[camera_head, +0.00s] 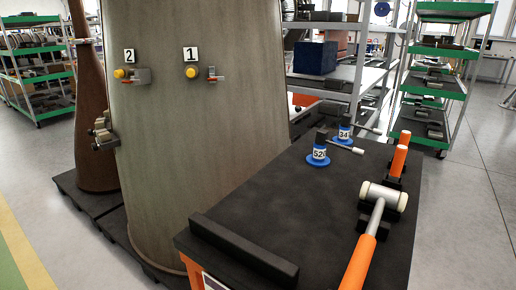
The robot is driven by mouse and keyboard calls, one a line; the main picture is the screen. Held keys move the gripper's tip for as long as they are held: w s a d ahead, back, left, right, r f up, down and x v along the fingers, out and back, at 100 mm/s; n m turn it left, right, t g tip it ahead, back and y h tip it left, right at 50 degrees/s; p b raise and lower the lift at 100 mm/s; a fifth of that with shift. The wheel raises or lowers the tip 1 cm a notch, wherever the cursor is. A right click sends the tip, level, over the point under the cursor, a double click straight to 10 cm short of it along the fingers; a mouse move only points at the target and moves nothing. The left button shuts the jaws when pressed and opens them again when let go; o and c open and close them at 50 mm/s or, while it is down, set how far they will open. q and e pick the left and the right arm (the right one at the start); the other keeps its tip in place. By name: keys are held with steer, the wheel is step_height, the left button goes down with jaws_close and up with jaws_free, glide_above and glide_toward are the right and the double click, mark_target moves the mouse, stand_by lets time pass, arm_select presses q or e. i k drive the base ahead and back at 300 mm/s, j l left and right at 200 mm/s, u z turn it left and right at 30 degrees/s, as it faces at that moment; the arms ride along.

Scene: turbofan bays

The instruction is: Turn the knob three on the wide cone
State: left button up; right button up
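The wide cone (195,150) is a large grey-brown tapered body standing in the left half of the head view. A yellow knob (190,72) sits under a label "1" on its face. Another yellow knob (119,73) sits under a label "2", beside a grey fitting. A further fitting with small knobs (103,132) sticks out at the cone's left edge, seen from the side. No label "3" can be read there. Neither of my grippers is in view.
A dark-topped cart (300,205) stands right of the cone. It bears a mallet (376,215), an orange-handled tool (398,160) and two blue-based pieces (318,153). A narrow brown cone (92,120) stands at left. Shelf racks stand behind. Floor at far left is clear.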

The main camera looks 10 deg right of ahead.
mark_target(95, 146)
steer(key=u, duration=0.95)
steer(key=i+j+u, duration=0.25)
steer(key=i+j, duration=0.3)
steer(key=i+j+u, duration=0.3)
steer(key=i+j, duration=0.15)
steer(key=i, duration=0.2)
steer(key=i+j, duration=0.1)
steer(key=i, duration=0.6)
steer(key=i+j, duration=0.15)
steer(key=i, duration=0.55)
steer(key=i+z, duration=0.25)
steer(key=z, duration=0.15)
steer(key=i+j+z, duration=0.15)
steer(key=z, duration=0.25)
steer(key=i+j+z, duration=0.2)
steer(key=z, duration=0.15)
steer(key=i+j+z, duration=0.25)
steer(key=z, duration=0.15)
steer(key=i, duration=0.05)
